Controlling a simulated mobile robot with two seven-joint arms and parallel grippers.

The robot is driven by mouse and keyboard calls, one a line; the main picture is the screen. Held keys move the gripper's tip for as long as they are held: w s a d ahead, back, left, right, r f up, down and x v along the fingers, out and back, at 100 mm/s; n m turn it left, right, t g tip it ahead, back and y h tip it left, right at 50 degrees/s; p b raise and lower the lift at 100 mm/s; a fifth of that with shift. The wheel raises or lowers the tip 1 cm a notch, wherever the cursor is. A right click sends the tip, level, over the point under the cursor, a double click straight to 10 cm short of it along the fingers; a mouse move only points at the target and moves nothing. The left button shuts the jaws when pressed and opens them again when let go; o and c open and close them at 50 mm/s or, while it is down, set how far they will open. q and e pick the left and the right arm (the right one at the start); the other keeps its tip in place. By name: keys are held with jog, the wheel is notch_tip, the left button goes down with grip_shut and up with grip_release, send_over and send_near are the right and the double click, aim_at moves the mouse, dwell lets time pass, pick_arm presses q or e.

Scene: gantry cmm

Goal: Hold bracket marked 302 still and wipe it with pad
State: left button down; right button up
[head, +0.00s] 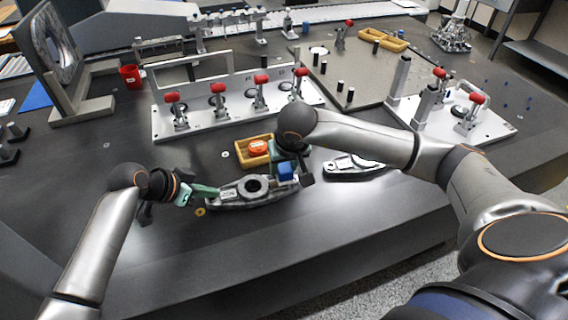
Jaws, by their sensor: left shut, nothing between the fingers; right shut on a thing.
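A grey metal bracket (262,199) with a dark round bore lies near the front of the dark table. A small white label (228,193) sits on its left part; I cannot read the number for sure. My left gripper (212,190) is shut and empty, its tips at the bracket's left end; contact looks likely but is not certain. My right gripper (289,158) is shut on a blue pad (287,172), at the bracket's right part. The gripper hides some of that end, and I cannot tell whether the pad touches the metal.
A wooden tray (252,161) with a red-topped round item (257,147) stands just behind. A fixture plate (215,126) with red-handled clamps is further back. The table's front strip is clear.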

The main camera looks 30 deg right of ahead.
aim_at(287, 178)
jog(key=shift+f, duration=1.15)
dwell(0.9)
jog(key=shift+s, duration=0.1)
jog(key=shift+s+a, duration=0.15)
jog(key=shift+s, duration=0.3)
jog(key=shift+s+a, duration=0.1)
jog(key=shift+s, duration=0.35)
jog(key=shift+w, duration=0.1)
jog(key=shift+w+d, duration=0.25)
jog(key=shift+w, duration=0.55)
jog(key=shift+w, duration=0.1)
